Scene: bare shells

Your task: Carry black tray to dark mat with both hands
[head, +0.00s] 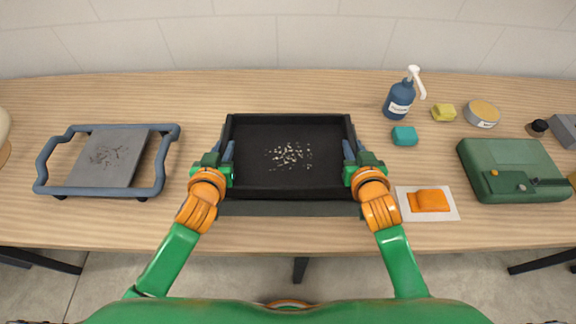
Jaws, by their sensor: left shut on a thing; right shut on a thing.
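The black tray (290,118) is in the middle of the head view, level as far as I can tell, with pale crumbs scattered on its floor. My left gripper (227,163) is shut on the tray's left side. My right gripper (350,163) is shut on its right side. The dark mat (290,208) shows as a strip along the tray's front edge and narrowly at its sides; the tray hides the rest. I cannot tell whether the tray touches the mat or is held just above it.
Left is a blue-framed rack with a grey plate (103,158). Right are an orange cloth (429,200) on a white sheet, a green case (512,168), a blue pump bottle (399,100), a teal block (404,136), a yellow sponge (444,113) and a round tin (482,113).

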